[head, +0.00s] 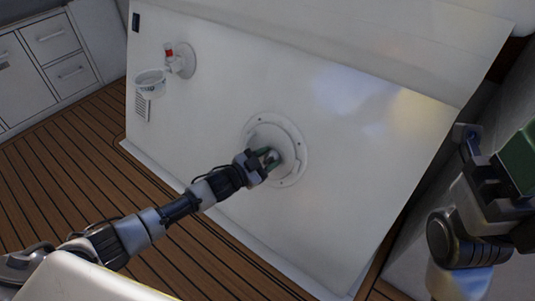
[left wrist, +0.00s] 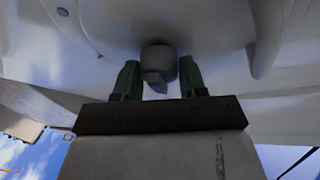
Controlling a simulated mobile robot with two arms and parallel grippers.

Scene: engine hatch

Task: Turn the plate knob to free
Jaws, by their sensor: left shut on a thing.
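The round white plate (head: 291,133) is set in the white hatch panel, with small fasteners around its rim. The grey knob (left wrist: 158,60) stands out at its middle. My left gripper (head: 269,159) reaches in from the lower left and is shut on the knob. In the left wrist view its two green fingers (left wrist: 159,78) stand on either side of the knob, and gaps at their sides are hard to judge. My right gripper (head: 500,160) is at the right edge, away from the plate and partly cut off, with one green finger pad showing.
A red-handled switch (head: 170,54) on a round white base and a white cup-like holder (head: 150,82) are on the panel's upper left. White drawers (head: 50,35) stand at the far left. The wooden floor (head: 70,165) is clear.

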